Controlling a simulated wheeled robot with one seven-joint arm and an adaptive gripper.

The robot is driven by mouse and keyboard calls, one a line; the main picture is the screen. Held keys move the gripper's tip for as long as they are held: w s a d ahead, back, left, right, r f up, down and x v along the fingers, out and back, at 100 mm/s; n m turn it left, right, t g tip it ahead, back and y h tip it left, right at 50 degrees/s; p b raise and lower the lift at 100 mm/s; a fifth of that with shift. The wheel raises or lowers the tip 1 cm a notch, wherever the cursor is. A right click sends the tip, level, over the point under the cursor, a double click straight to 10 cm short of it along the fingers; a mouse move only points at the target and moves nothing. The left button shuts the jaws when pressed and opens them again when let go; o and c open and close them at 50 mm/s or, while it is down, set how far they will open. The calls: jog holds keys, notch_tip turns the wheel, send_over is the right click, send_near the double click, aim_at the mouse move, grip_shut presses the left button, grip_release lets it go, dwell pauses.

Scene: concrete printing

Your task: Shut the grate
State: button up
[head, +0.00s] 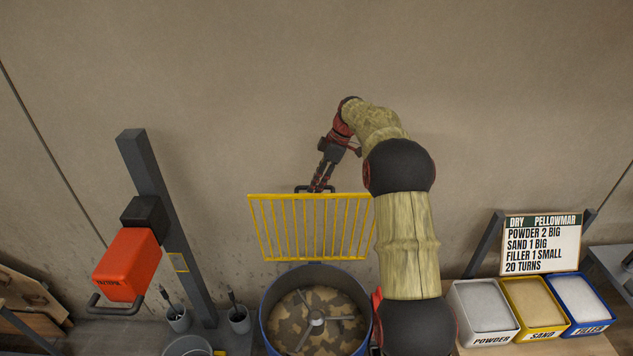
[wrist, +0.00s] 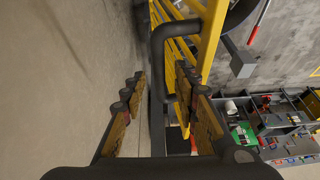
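The yellow grate (head: 312,228) stands raised and upright at the back of the round mixing drum (head: 268,318), leaving the drum's mouth uncovered. The grate has a dark handle (head: 301,189) on its top edge. My gripper (head: 318,187) is at this handle, reaching down from above and behind. In the wrist view, my gripper (wrist: 157,105) has its two fingers apart, with the dark handle (wrist: 158,60) showing between them; I cannot tell whether either finger touches it. The yellow bars of the grate (wrist: 208,35) show on the right there.
Patchy tan and grey material (head: 318,310) lies in the drum around a metal stirrer. An orange mixer head (head: 127,264) hangs on a post at left. Bins of powder (head: 484,304), sand (head: 535,300) and filler stand at right below a recipe board (head: 542,242). The wall is close behind.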

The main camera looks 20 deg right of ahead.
jog(key=shift+c, duration=1)
grip_shut()
